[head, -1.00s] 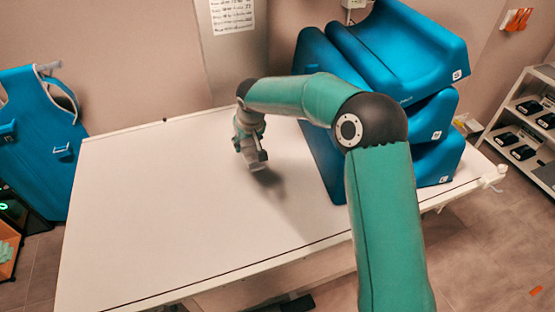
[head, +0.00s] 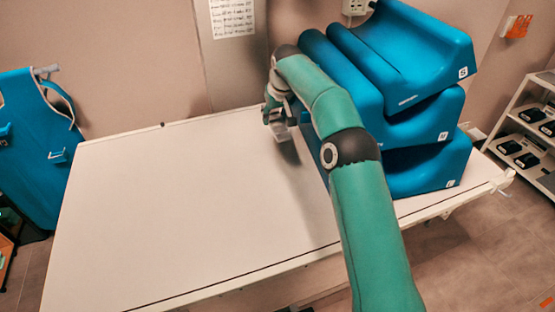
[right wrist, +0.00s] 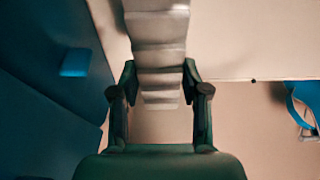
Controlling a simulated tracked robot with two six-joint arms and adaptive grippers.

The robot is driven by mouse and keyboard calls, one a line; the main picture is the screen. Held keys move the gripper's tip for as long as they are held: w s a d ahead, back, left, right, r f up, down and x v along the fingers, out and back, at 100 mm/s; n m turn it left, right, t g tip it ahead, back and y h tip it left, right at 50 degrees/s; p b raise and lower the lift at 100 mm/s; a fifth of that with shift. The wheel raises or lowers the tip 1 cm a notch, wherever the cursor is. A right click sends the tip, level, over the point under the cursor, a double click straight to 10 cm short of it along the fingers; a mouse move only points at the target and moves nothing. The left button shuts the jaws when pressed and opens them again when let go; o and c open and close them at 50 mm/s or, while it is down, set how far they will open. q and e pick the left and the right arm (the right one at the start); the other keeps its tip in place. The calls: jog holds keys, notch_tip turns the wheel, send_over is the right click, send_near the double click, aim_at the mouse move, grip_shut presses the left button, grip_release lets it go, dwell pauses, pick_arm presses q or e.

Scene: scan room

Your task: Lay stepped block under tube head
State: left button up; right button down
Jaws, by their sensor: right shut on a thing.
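The stepped block (head: 281,131) is a small silvery-grey piece above the back of the white table (head: 190,205). My right gripper (head: 275,112) is shut on it, close to the left side of the blue stack. In the right wrist view the block (right wrist: 158,50) shows its steps between the two dark green fingers of my right gripper (right wrist: 159,72). A faint shadow lies on the table beneath it. I cannot make out a tube head in either view. My left gripper is not in view.
A stack of blue moulded cushions (head: 420,125) fills the table's back right. A grey upright panel (head: 230,75) with a paper sheet stands behind the table. A blue apron (head: 35,140) hangs at left, and a shelf (head: 530,140) stands at right. The table's left and middle are clear.

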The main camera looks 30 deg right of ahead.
send_over(274, 158)
jog(key=s, duration=0.2)
jog(key=f, duration=0.9)
jog(key=shift+w+a+f, duration=0.2)
jog(key=shift+w+f, duration=0.05)
jog(key=shift+f, duration=0.05)
notch_tip(274, 158, down, 5)
jog(key=shift+p, duration=0.45)
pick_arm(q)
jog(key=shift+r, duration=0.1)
pick_arm(e)
jog(key=shift+f, duration=0.15)
jog(key=c, duration=0.6)
grip_release()
jog(key=shift+f, duration=0.1)
jog(key=shift+o, duration=0.2)
